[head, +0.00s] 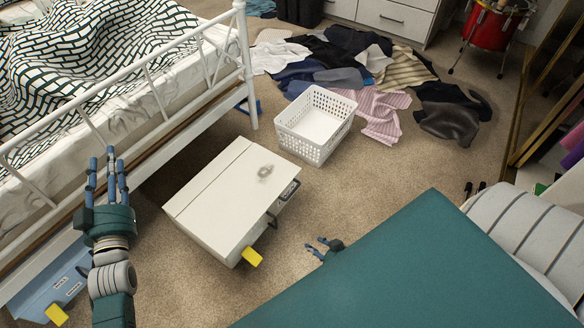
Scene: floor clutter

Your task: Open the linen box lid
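A white box (218,215) stands on the carpet at the centre. Its flat lid (220,190) looks closed, with a seam near its left edge. A dark handle (289,190) and a yellow tag (252,257) are on its right side. A small grey patch or item lies on the lid. I cannot read any label on this box. My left gripper (106,172) is raised left of the box, fingers spread apart and empty. My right gripper (318,246) is low, right of the box, with fingers apart; my teal body hides part of it.
A white-framed bed (150,85) runs along the left. A blue labelled box (55,280) is at its foot. An empty white basket (318,122) stands behind the white box. Clothes (350,65) cover the floor at the back. Carpet right of the basket is clear.

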